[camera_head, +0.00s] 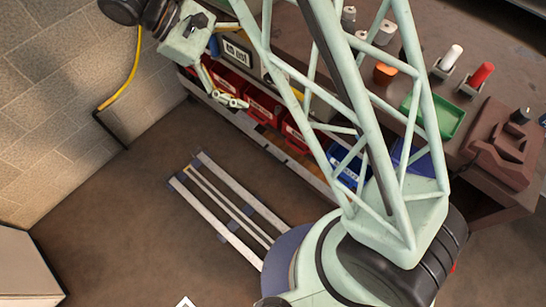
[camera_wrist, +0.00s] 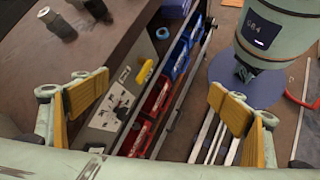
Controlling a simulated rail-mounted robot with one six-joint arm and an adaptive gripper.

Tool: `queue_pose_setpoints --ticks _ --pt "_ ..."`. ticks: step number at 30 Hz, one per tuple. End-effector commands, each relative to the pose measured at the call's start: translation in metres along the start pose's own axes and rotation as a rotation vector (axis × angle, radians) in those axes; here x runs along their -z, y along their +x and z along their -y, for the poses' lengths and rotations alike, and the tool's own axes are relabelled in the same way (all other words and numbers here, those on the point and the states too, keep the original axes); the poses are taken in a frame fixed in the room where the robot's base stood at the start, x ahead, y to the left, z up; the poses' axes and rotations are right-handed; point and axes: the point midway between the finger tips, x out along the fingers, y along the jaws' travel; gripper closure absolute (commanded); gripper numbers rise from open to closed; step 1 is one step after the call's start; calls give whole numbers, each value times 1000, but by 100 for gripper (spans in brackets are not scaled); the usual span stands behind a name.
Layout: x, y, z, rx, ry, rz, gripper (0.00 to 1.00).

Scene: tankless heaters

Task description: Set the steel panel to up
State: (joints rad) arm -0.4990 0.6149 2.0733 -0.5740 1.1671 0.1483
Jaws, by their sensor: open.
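I cannot make out with certainty which surface is the steel panel. A grey, flat-faced piece with dark and white labels (camera_head: 237,52) is beside my gripper (camera_head: 243,66) in the head view, partly covered by the gripper and arm. A grey, stickered face with a yellow handle above it (camera_wrist: 112,108) shows between the fingers in the wrist view. My gripper (camera_wrist: 160,90) is open, with yellow pads wide apart and nothing between them. I cannot tell whether it touches the grey face.
A dark workbench (camera_head: 400,47) carries a green tray (camera_head: 437,117), bottles and a reddish-brown vise (camera_head: 500,145). Red bins (camera_head: 263,106) and a blue bin (camera_head: 347,168) line its lower side. Rails (camera_head: 222,208) lie on the floor. A brick wall (camera_head: 60,110) with a yellow cable is left.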

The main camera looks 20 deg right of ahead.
Motion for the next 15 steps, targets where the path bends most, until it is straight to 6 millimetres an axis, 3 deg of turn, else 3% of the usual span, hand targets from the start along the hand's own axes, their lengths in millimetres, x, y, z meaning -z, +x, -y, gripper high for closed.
queue_pose_setpoints --ticks 15 --pt "67 29 25 -119 -115 97 11"
